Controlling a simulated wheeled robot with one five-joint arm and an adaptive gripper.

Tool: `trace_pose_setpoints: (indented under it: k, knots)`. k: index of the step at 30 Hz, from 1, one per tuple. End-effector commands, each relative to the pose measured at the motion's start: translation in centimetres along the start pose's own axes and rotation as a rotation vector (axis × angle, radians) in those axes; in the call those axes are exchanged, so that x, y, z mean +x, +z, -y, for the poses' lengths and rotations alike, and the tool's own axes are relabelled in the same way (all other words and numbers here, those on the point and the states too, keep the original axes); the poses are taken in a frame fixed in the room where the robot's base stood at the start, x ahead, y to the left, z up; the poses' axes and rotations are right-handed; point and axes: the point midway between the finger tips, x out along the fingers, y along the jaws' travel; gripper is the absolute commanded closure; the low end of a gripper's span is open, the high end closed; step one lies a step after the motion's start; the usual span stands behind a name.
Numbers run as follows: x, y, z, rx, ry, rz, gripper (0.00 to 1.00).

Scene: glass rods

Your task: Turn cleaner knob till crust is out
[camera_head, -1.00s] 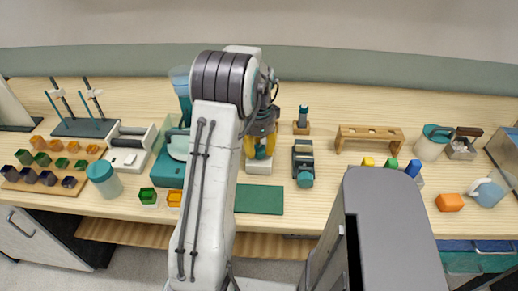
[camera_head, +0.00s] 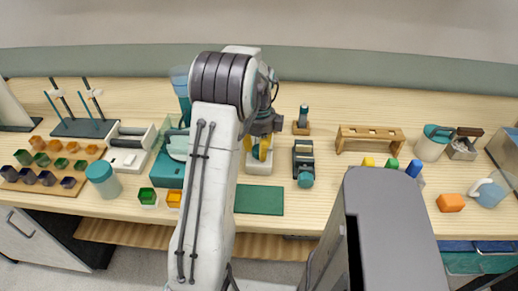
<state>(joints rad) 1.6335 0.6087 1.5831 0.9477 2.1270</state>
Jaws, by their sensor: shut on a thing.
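My gripper (camera_head: 258,148) reaches down at the middle of the bench, with dark wrist parts and yellow fingers. The unit stands on the bench behind a dark green mat. My arm and wrist hide its back and left side. I cannot make out any crust.
A dark device with a teal round end (camera_head: 305,180) stands close on the right. A teal machine (camera_head: 168,172) stands left of my arm. The green mat (camera_head: 259,200) in front is bare.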

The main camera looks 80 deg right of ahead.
Motion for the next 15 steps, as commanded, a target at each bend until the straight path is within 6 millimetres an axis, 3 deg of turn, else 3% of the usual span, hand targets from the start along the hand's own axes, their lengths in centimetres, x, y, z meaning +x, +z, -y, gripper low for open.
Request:
trace_pose_setpoints:
  k: [15]
  knots:
    - [0.28,-0.23,-0.22,0.443,0.008,-0.007,0.93]
